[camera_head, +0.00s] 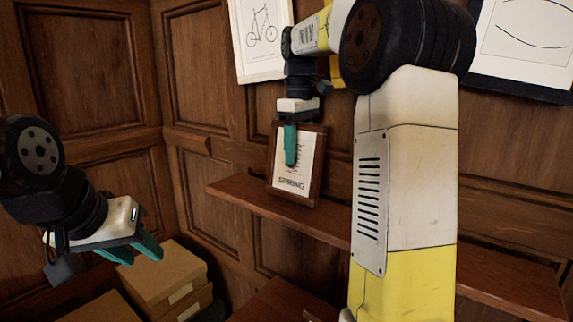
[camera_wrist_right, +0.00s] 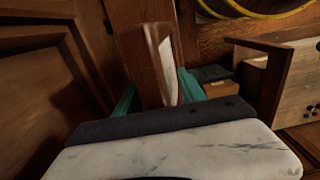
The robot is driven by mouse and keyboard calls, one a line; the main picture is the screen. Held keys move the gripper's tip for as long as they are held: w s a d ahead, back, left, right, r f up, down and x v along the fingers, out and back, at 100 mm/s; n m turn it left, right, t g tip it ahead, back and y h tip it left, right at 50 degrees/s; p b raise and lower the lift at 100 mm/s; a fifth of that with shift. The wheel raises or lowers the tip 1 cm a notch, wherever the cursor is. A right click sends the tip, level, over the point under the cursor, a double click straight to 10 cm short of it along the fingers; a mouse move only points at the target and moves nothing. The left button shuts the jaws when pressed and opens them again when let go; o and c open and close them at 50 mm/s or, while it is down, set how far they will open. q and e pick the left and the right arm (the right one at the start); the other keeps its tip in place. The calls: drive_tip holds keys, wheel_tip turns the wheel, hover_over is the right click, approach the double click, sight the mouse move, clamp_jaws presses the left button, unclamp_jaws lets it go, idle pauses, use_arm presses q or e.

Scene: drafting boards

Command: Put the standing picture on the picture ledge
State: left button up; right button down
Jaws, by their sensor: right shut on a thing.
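The standing picture (camera_head: 310,168) is a wooden-framed white sheet with the word SPRING, upright and tilted slightly in the camera_head view. My right gripper (camera_head: 291,160) is shut on its upper part from above; one teal finger lies across its face. In the right wrist view the frame (camera_wrist_right: 143,62) stands between both teal fingers. The picture ledge (camera_head: 235,193) is a long reddish-brown wooden shelf along the panelled wall. The picture's lower edge appears at the ledge; I cannot tell whether it touches. My left gripper (camera_head: 145,256) is open and empty at lower left, apart from the ledge.
Cardboard boxes (camera_head: 160,277) stand below my left gripper. Framed drawings hang above, one of a bicycle (camera_head: 262,38) and one with curves (camera_head: 525,40). My right arm hides the ledge's middle. The ledge's right part (camera_head: 500,283) looks bare.

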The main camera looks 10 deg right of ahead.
drive_tip(key=shift+w+d, duration=0.25)
drive_tip(key=shift+w, duration=0.1)
drive_tip(key=shift+f, duration=1.8)
drive_tip(key=shift+f, duration=0.1)
drive_tip(key=c, duration=0.7)
unclamp_jaws()
drive_tip(key=shift+o, duration=0.2)
wheel_tip(320, 180, up, 12)
drive_tip(key=shift+r, duration=0.1)
